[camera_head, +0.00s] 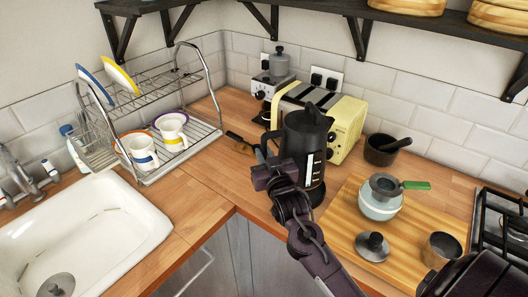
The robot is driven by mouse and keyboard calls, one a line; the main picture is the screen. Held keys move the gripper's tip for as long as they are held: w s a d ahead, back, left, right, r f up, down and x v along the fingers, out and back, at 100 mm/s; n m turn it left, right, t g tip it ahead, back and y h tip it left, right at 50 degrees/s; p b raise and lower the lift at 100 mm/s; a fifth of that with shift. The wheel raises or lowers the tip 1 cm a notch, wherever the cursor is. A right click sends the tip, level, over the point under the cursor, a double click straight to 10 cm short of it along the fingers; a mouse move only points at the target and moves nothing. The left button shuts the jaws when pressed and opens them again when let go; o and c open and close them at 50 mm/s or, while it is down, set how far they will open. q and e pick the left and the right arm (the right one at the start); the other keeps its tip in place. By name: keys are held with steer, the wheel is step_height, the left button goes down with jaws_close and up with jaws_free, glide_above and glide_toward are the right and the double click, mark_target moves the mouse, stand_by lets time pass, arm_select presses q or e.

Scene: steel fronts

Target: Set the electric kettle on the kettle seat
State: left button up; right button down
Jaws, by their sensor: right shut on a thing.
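The black electric kettle (308,136) is upright in front of the yellow toaster, with its handle side to the left and a pale level strip on its body. My right gripper (268,158) is shut on the kettle at its handle side, and its fingertips are partly hidden. I cannot tell whether the kettle's bottom touches the counter. No kettle seat shows clearly; the kettle and my arm hide part of the counter. My left gripper is not in view.
The yellow toaster (343,125) stands close behind the kettle. To the right are a dark mortar (379,156) and a wooden board (345,222) bearing a bowl and a metal cup. A dish rack (195,140) and the sink (95,225) are left. Counter left of the kettle is mostly clear.

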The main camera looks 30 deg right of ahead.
steer(key=shift+w+r, duration=0.1)
steer(key=shift+r, duration=0.15)
steer(key=shift+f, duration=0.45)
step_height(320, 180, down, 2)
steer(key=shift+f+b, duration=0.1)
steer(key=shift+b, duration=0.55)
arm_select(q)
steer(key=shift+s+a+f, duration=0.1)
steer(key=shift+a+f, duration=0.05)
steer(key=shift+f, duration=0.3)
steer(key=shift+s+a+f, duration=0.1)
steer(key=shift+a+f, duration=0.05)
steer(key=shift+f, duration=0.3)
arm_select(e)
steer(key=shift+f, duration=0.45)
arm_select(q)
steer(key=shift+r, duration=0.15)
arm_select(e)
steer(key=shift+f, duration=0.1)
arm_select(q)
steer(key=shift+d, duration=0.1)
